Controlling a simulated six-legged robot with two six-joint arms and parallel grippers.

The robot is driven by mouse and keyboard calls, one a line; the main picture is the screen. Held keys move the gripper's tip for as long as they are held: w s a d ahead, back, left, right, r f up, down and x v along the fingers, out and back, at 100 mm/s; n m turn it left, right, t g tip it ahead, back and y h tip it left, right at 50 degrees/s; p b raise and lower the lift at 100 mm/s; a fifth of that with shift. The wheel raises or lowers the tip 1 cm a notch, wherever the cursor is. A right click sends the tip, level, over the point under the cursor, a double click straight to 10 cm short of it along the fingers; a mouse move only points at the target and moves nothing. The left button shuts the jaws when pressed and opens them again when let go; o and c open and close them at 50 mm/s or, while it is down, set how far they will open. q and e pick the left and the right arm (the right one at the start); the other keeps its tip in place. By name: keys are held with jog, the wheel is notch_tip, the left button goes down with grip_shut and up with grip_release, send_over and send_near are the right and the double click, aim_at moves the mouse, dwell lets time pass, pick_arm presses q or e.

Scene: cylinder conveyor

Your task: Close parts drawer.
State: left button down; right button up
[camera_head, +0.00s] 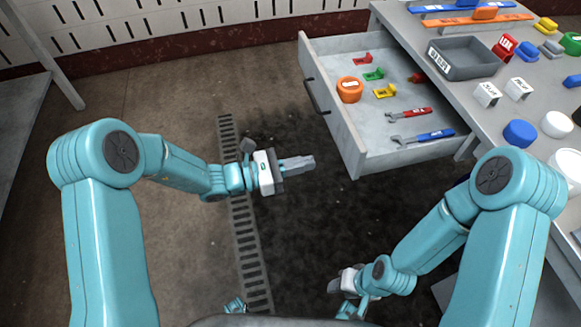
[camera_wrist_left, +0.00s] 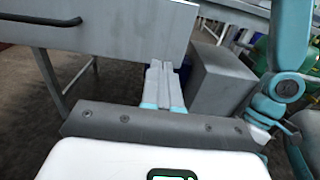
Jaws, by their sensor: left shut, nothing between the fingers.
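The parts drawer (camera_head: 335,115) stands pulled out of the grey workbench (camera_head: 440,70). Its front panel, with a dark bar handle (camera_head: 316,96), faces left. My left gripper (camera_head: 308,162) is shut and empty, left of the panel's near end, with a gap showing in the head view. In the left wrist view, the shut fingers (camera_wrist_left: 163,72) point toward the lower edge of the drawer panel (camera_wrist_left: 120,28), right of the handle (camera_wrist_left: 40,19). My right gripper (camera_head: 338,285) is low at the bottom centre, far from the drawer; its fingers are not clear.
The drawer holds an orange roll (camera_head: 349,89), small coloured brackets (camera_head: 373,75) and a red wrench (camera_head: 410,113) and blue wrench (camera_head: 422,136). A grey tray (camera_head: 465,58) and several loose parts sit on the bench. Floor left of the drawer is clear.

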aim_at(348, 156)
pick_arm(q)
jog(key=x, duration=0.6)
jog(key=shift+s+d+b, duration=0.15)
jog(key=shift+d+b, duration=0.2)
jog(key=shift+b, duration=0.05)
jog(key=shift+x, duration=0.8)
pick_arm(e)
jog(key=shift+s+f, duration=0.2)
jog(key=shift+f, duration=0.3)
jog(key=shift+d, duration=0.1)
